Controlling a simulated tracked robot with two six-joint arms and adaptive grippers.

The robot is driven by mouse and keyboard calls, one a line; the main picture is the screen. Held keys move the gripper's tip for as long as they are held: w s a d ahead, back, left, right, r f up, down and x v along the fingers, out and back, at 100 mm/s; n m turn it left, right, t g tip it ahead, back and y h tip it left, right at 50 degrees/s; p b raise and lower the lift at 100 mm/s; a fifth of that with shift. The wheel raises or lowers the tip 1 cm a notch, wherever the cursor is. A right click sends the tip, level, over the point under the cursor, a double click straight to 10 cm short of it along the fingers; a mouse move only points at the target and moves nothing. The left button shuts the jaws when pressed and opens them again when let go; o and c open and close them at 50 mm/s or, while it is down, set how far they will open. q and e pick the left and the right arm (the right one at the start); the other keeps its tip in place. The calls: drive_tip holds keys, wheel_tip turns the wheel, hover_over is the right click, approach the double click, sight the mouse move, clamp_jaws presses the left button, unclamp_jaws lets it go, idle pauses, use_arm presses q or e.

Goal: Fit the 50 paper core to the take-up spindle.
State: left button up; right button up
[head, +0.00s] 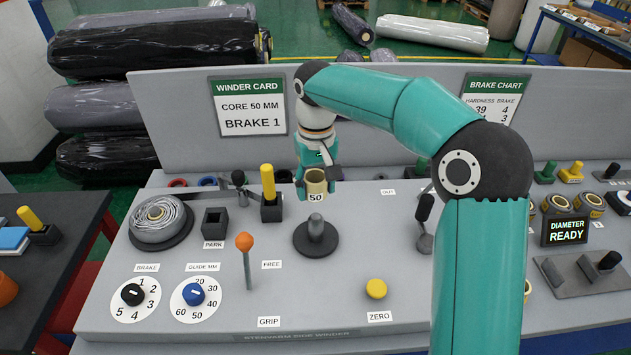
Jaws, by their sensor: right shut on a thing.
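The tan paper core (315,184) with a "50" tag is upright in the jaws of my right gripper (317,187), which is shut on it. The take-up spindle (316,228) is a dark grey post on a round black base, standing on the grey panel. The core hangs just above the spindle's tip in the head view, with a small gap in the picture; its exact depth alignment is hard to tell. The spindle is bare. My left gripper is not in view.
An orange-knobbed lever (246,262) stands left of the spindle by FREE and GRIP labels. A yellow-handled tool (268,190) stands in a black holder behind. A yellow ZERO button (376,289) is front right. A wound reel (158,218) sits left. A display (566,230) reads "DIAMETER READY".

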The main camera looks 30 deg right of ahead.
drive_tip(key=b, duration=0.4)
hover_over(316, 230)
drive_tip(key=w, duration=0.1)
drive_tip(key=shift+w+d+f, duration=0.1)
drive_tip(key=shift+d+f, duration=0.15)
drive_tip(key=shift+f, duration=1.25)
drive_tip(key=shift+w+d+f, duration=0.1)
drive_tip(key=shift+d+f, duration=0.1)
drive_tip(key=shift+f, duration=1.25)
drive_tip(key=shift+s+p, duration=0.1)
drive_tip(key=shift+p, duration=0.3)
drive_tip(key=shift+f+b, duration=3.1)
drive_tip(key=shift+f, duration=1.2)
drive_tip(key=o, duration=1.3)
drive_tip(key=shift+r, duration=0.1)
drive_tip(key=shift+c, duration=0.2)
wheel_tip(316, 230, up, 12)
drive_tip(key=shift+f, duration=0.1)
